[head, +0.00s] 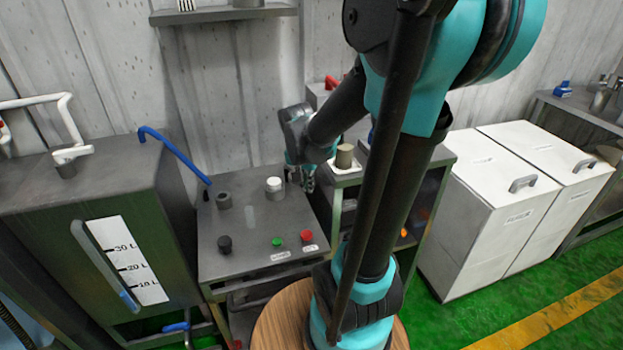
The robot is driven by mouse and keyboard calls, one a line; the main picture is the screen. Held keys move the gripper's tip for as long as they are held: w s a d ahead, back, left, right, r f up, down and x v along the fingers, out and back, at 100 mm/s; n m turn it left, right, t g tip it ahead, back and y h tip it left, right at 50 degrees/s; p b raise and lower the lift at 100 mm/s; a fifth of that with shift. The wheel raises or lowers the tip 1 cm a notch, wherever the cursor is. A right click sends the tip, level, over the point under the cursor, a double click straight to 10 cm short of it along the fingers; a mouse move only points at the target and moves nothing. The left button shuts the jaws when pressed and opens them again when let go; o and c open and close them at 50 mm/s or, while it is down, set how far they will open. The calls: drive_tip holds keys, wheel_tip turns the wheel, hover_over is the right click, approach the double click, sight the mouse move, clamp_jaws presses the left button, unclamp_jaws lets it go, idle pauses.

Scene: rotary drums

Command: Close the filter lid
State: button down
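My gripper (304,182) is small in the head view, at the end of my arm, over or beside the right edge of the grey metal station (250,225). Its fingers point down, but their gap is too small to read. Left of it on the station top stands a grey cylinder with a white top (273,186). A grey, open-looking cylinder (223,200) stands farther left. A tan-topped cylinder (344,156) stands on a white surface right of my gripper. I cannot tell which of these is the filter or its lid.
A black knob (225,244), green button (277,242) and red button (306,236) line the station's front. A tank (95,220) with a blue pipe (175,152) stands left. White cabinets (485,205) stand right. A wall shelf (222,14) hangs above.

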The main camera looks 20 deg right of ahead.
drive_tip(key=w+d+r+m+g+h, duration=0.1)
drive_tip(key=w+d+r+m+h, duration=0.15)
drive_tip(key=w+m, duration=0.6)
wheel_tip(320, 180, down, 9)
drive_tip(key=w+d+n, duration=0.1)
drive_tip(key=w+d, duration=0.1)
drive_tip(key=shift+w+d+f+y, duration=0.15)
drive_tip(key=shift+w+d+y, duration=0.05)
drive_tip(key=shift+d+y, duration=0.15)
drive_tip(key=shift+a+g, duration=0.15)
drive_tip(key=shift+g, duration=0.15)
